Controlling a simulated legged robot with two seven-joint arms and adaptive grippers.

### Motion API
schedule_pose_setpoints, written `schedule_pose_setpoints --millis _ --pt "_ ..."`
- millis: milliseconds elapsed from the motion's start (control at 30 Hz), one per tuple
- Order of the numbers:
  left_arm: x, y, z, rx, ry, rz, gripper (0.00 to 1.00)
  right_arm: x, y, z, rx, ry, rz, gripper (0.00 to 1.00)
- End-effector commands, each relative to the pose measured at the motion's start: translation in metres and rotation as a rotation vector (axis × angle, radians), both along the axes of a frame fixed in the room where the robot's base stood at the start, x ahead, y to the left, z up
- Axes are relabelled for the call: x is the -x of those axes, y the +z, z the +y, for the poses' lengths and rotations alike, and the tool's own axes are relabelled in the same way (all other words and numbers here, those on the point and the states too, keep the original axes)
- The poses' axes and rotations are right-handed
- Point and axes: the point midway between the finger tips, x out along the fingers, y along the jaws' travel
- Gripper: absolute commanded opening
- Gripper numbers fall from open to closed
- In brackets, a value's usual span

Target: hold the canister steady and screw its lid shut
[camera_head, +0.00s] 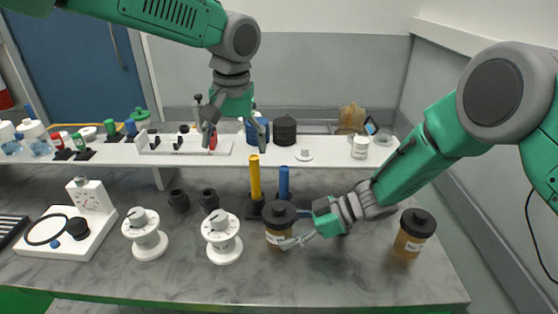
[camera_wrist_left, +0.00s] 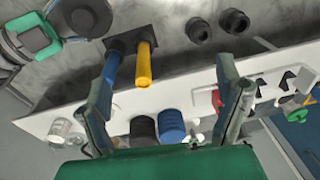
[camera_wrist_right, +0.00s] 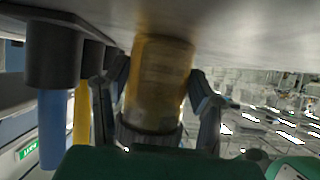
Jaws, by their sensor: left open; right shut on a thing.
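An amber canister (camera_head: 277,238) with a black lid (camera_head: 279,213) on top stands upright on the grey table. My right gripper (camera_head: 293,228) comes in from the right, low over the table, and is shut on this canister. In the right wrist view the canister (camera_wrist_right: 158,75) is between the fingers and shows upside down, black lid (camera_wrist_right: 148,135) lowest. How tightly the lid sits cannot be told. My left gripper (camera_head: 235,135) is open and empty, high in front of the shelf, up and left of the canister. Its spread fingers show in the left wrist view (camera_wrist_left: 165,85).
A second amber jar with a black lid (camera_head: 413,233) stands at the right. Yellow (camera_head: 255,178) and blue (camera_head: 284,184) posts stand just behind the canister. White spools (camera_head: 222,236) are left of it. The shelf (camera_head: 325,150) behind holds several bottles and jars. The front table middle is clear.

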Motion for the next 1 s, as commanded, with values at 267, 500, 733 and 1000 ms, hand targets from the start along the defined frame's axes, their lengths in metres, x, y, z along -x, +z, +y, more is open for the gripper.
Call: schedule_pose_setpoints --millis 267,500,733,1000 --pt "0.047 -0.007 -0.082 0.063 -0.077 0.071 0.86 0.000 0.000 0.000 -0.001 0.001 0.000 0.34" --pt "0.054 -0.022 -0.093 0.073 -0.087 0.085 0.86 0.000 0.000 0.000 -0.001 0.000 0.000 0.34" --pt "0.055 -0.064 -0.093 0.073 -0.087 0.087 0.86 0.000 0.000 0.000 -0.002 0.000 0.000 0.34" --pt "0.054 -0.109 -0.093 0.073 -0.086 0.084 0.86 0.000 0.000 0.000 -0.001 0.000 0.000 0.34"
